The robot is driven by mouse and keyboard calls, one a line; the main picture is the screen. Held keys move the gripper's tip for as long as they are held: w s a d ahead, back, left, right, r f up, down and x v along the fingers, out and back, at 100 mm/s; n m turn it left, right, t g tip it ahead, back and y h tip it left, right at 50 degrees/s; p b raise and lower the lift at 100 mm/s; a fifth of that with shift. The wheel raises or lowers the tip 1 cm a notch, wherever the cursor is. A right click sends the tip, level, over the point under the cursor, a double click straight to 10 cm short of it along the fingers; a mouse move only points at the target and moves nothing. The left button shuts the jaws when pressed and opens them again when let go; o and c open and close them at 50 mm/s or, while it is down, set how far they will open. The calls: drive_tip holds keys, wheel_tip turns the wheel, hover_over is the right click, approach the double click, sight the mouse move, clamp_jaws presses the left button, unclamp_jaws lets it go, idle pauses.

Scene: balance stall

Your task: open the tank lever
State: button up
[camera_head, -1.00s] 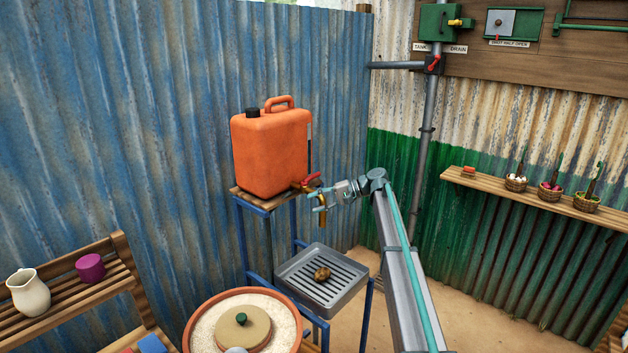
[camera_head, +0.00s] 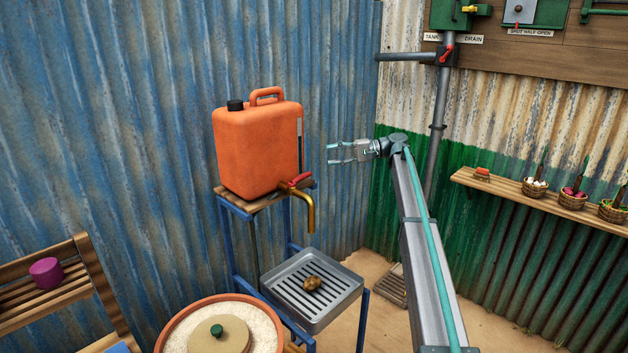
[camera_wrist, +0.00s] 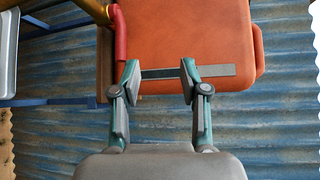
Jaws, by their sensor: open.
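The orange tank (camera_head: 258,150) stands on a small blue-legged stand, with a brass tap spout (camera_head: 311,212) at its lower right. A red lever (camera_head: 299,180) sits on top of that tap, slanting up to the right. My gripper (camera_head: 331,154) is open and empty, right of the tank and above the tap, apart from both. In the wrist view my gripper (camera_wrist: 160,76) has its fingers apart, with the orange tank (camera_wrist: 195,40) beyond them. The red lever (camera_wrist: 120,35) lies just past the left finger there; I cannot tell the depth between them.
A grey slatted tray (camera_head: 283,318) holding a brown lump (camera_head: 312,283) is below the spout. A wall pipe carries another red handle (camera_head: 447,53) by "TANK" and "DRAIN" labels. A shelf (camera_head: 485,187) with baskets is at right. A blue corrugated wall (camera_head: 150,120) stands behind.

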drive_tip(key=b, duration=0.6)
approach(308, 175)
drive_tip(key=a+p, duration=0.1)
drive_tip(key=a, duration=0.2)
drive_tip(key=a+f+p, duration=0.1)
drive_tip(key=a, duration=0.3)
drive_tip(key=s+a+p, duration=0.1)
drive_tip(key=a, duration=0.3)
drive_tip(key=shift+s+a+f+p, duration=0.1)
drive_tip(key=shift+a+f+p, duration=0.15)
drive_tip(key=shift+f+p, duration=0.15)
clamp_jaws()
